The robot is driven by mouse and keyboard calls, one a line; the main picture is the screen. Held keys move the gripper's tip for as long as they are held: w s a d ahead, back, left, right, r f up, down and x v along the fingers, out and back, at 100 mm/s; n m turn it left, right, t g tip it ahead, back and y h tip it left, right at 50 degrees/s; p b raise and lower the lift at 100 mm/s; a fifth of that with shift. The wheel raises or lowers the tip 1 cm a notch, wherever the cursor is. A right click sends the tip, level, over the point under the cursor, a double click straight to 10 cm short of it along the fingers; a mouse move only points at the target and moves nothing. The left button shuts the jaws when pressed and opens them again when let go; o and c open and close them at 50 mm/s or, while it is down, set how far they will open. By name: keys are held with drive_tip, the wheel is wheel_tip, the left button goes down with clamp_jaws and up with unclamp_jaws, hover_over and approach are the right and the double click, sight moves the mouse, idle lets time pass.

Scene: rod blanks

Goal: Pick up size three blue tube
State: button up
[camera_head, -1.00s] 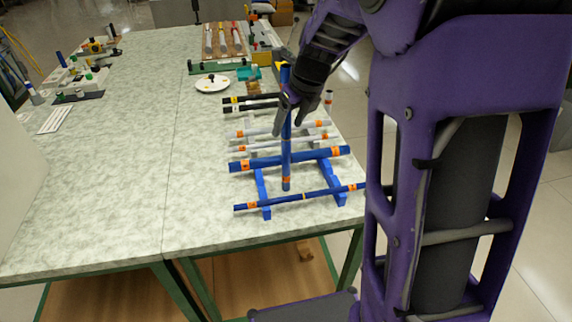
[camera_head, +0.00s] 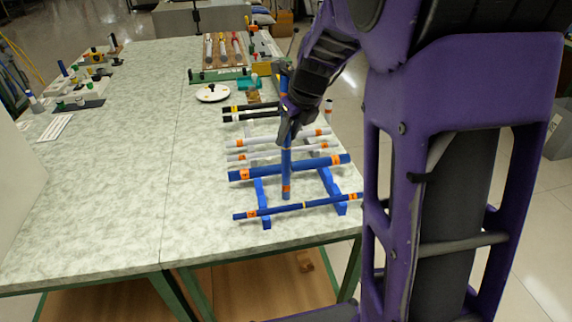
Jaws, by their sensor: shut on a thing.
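My gripper (camera_head: 287,128) is shut on a blue tube (camera_head: 286,178) that hangs upright, with an orange label near its lower end. The tube is held over the rod rack, in front of the lying rods. A thicker blue tube (camera_head: 253,174) with orange labels lies across the blue rack (camera_head: 261,196). A thinner blue tube (camera_head: 278,209) lies across the rack's near end. The size numbers on the labels are too small to read. The fingertips are partly hidden by the dark gripper body.
White rods (camera_head: 262,142) and black rods (camera_head: 240,113) with orange or yellow labels lie farther back on the rack. The table's left-middle (camera_head: 110,190) is clear.

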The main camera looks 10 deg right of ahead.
clamp_jaws()
